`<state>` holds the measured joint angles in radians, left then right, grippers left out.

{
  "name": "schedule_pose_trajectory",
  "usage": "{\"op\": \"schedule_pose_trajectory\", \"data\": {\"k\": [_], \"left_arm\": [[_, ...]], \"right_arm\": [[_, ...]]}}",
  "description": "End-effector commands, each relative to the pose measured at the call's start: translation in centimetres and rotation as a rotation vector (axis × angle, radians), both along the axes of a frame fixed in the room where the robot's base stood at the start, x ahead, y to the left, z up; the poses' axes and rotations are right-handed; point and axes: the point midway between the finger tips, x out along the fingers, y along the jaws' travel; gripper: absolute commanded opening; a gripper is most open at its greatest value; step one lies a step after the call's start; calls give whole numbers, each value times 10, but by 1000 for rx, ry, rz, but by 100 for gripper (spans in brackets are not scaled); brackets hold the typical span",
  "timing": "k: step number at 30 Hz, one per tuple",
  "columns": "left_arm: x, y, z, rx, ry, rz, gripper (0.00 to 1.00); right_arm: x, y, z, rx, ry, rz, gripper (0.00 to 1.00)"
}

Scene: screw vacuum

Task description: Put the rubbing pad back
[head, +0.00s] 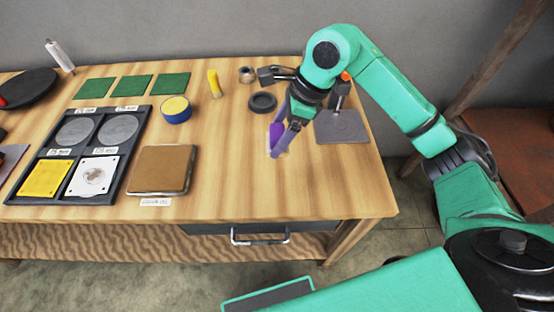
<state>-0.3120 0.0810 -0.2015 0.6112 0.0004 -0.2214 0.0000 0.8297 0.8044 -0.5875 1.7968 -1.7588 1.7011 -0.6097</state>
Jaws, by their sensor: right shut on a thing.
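My right gripper (280,152) reaches down over the right part of the wooden table, its fingers pointing downward. It is shut on a small purple thing (275,138), perhaps the rubbing pad; the fingers partly hide it. I cannot tell whether the purple thing touches the table top. No label near it can be read. My left gripper is not in view.
A brown block (161,170) and a dark four-part tray (122,178) lie left. Bare table (235,180) lies between block and gripper.

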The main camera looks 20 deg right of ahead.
Motion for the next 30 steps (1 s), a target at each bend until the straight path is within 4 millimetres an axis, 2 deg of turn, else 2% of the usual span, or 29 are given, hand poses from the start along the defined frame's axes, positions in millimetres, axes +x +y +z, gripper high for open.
{"op": "schedule_pose_trajectory", "data": {"k": [1,4,10,14,16,24,25,26,30], "left_arm": [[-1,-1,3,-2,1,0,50],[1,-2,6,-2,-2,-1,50],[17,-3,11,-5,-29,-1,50],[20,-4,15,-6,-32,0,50],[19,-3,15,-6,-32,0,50],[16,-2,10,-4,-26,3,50],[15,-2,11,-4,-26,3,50],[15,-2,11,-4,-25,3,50],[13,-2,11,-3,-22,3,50]], "right_arm": [[-1,0,-16,-1,10,-1,20],[-1,0,-46,0,6,-2,20],[0,0,-79,0,2,0,20],[0,0,-103,1,3,0,20],[1,0,-109,0,1,0,20],[1,0,-113,0,-1,1,20],[1,0,-112,0,-1,1,88],[1,0,-111,0,-1,1,99],[1,0,-111,0,0,1,100]]}}
